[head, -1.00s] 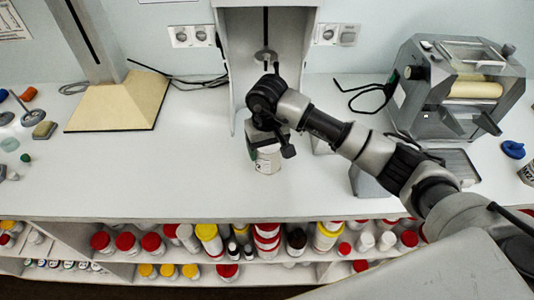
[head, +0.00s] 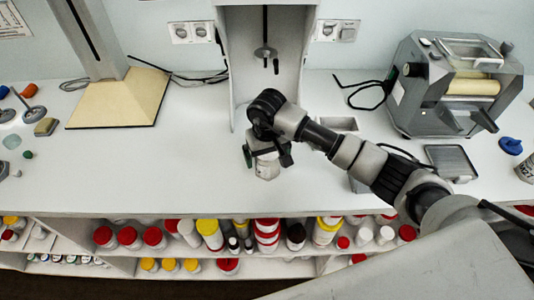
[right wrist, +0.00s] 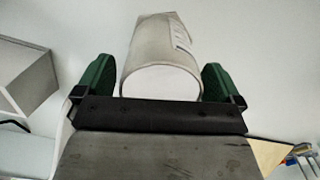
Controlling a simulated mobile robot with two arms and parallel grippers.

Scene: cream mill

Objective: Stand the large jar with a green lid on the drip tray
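A pale jar (head: 267,167) stands on the worktop under my right gripper (head: 266,157). In the right wrist view the jar (right wrist: 160,62) lies between the two green fingers of the right gripper (right wrist: 160,82). A thin gap shows between the jar and the fingertips, so the gripper looks open around it. No green lid shows; the wrist hides the jar's upper part in the head view. The drip tray (head: 452,162), a flat grey rectangle, lies on the worktop in front of the roller mill. My left gripper is not in view.
The roller mill (head: 455,90) stands at the right. A white stand (head: 235,75) rises behind the jar. A block-based column (head: 115,103) is at the left. A blue item (head: 510,146) lies near the tray. Shelves of capped jars run below the front edge. The worktop's left middle is clear.

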